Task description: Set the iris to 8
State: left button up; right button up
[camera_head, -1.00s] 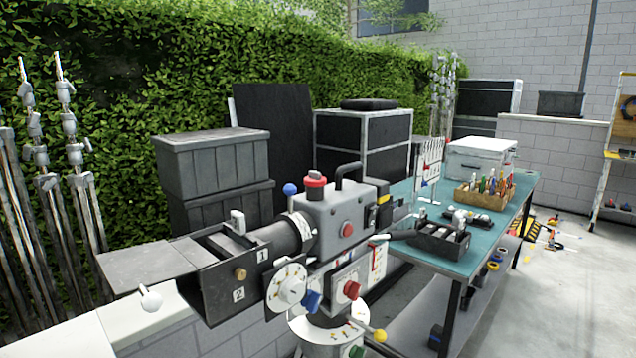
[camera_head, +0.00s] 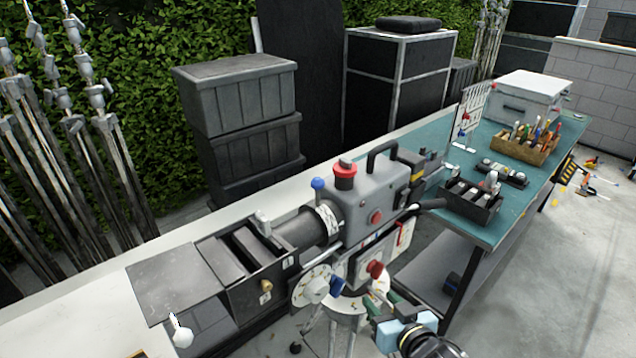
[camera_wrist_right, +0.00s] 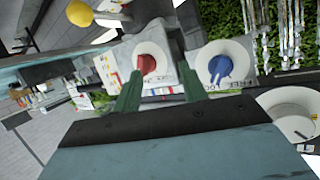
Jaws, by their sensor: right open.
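The film camera (camera_head: 375,200) stands in the middle of the head view. On its side are a white numbered dial (camera_head: 314,287), a blue knob (camera_head: 337,286) and a red knob (camera_head: 376,268). I cannot tell which is the iris; the numbers are too small to read. My right gripper (camera_head: 384,300) is open and empty, low in front of the red knob. In the right wrist view, its green fingers (camera_wrist_right: 158,72) point toward the red knob (camera_wrist_right: 147,64) and the blue knob (camera_wrist_right: 219,69), apparently apart from both. My left gripper is out of view.
The matte box (camera_head: 250,280) with its open flap (camera_head: 178,280) extends left from the camera. A teal table (camera_head: 500,215) with a black tray (camera_head: 472,205) and a wooden tool box (camera_head: 525,145) stands right.

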jog(key=a+r+t+y+p, duration=0.2)
jog(key=a+r+y+p, duration=0.15)
jog(key=r, duration=1.15)
jog(key=n+y, duration=0.1)
send_near(321, 187)
pick_arm(q)
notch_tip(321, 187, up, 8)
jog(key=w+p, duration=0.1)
jog(key=p, duration=0.1)
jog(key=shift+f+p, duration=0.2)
jog(key=shift+p, duration=0.1)
pick_arm(e)
jog(key=x, duration=1.1)
jog(key=shift+w, duration=0.1)
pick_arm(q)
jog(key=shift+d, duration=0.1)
pick_arm(e)
grip_shut()
